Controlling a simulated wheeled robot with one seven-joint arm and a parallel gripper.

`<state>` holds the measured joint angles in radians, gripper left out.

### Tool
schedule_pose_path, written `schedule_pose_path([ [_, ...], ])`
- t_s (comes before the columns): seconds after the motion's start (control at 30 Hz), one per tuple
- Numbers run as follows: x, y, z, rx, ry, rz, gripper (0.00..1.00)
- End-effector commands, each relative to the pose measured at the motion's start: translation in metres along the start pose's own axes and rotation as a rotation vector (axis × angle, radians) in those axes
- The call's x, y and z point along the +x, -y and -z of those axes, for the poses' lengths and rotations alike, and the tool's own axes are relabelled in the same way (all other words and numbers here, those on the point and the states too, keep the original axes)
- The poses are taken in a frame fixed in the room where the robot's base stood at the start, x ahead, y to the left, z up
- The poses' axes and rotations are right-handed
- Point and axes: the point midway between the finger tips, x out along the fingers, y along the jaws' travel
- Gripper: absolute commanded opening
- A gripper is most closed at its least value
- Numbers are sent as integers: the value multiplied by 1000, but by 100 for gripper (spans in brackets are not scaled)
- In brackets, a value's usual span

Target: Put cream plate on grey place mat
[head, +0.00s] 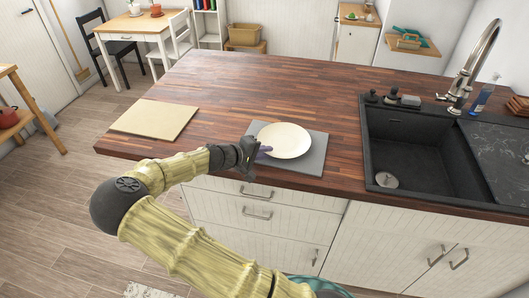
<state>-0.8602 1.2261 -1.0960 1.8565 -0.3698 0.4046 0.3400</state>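The cream plate (285,140) is a round, shallow plate near the front edge of the wooden counter. It appears level over the grey place mat (309,164), whose right and front parts show around it. I cannot tell whether it rests on the mat or is held slightly above. My gripper (262,150) is at the plate's left rim, with a small purplish part by the fingertips. The fingers are small and partly hidden, so I cannot see whether they grip the rim.
A beige mat or board (155,119) lies at the counter's left. A black sink (420,150) with a tall faucet (474,65) is at the right. The counter behind the plate is clear. A small table (140,24) with chairs stands beyond.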

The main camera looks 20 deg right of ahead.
Motion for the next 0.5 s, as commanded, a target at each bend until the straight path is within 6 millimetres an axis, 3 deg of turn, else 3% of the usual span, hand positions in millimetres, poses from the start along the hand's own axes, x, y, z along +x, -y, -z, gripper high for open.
schedule_pose_path([
  [0.27,-22,0,1,1,-4,1,13],
  [0.5,-68,0,1,2,-4,2,13],
])
